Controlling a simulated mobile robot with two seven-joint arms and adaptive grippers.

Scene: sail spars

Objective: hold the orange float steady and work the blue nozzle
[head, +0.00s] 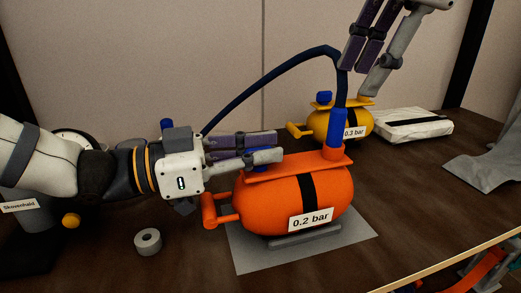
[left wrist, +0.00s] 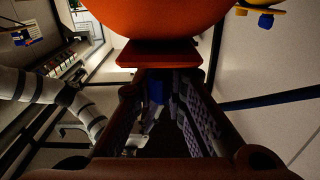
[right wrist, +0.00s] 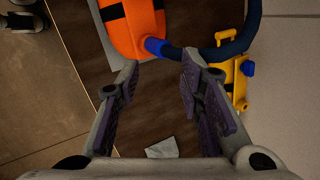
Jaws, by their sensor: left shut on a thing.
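The orange float (head: 270,203), marked 0.2 bar with a black strap, lies on a grey sheet. The blue nozzle (head: 335,128) stands upright on its right end, at the end of a dark blue hose (head: 268,80). My left gripper (head: 280,146) is shut around a small blue cap (head: 259,159) at the left end of the float's top plate. The left wrist view shows this blue cap (left wrist: 155,92) between the fingers, partly hidden. My right gripper (head: 358,80) is open and empty above the nozzle; the right wrist view shows the nozzle (right wrist: 156,47) just beyond its fingertips (right wrist: 160,68).
A yellow float (head: 322,122) marked 0.3 bar stands behind, close to my right gripper. A white strapped packet (head: 412,125) and grey cloth (head: 490,158) lie to the right. A grey tape roll (head: 148,242) is at front left. The wooden table (head: 420,190) is clear at front right.

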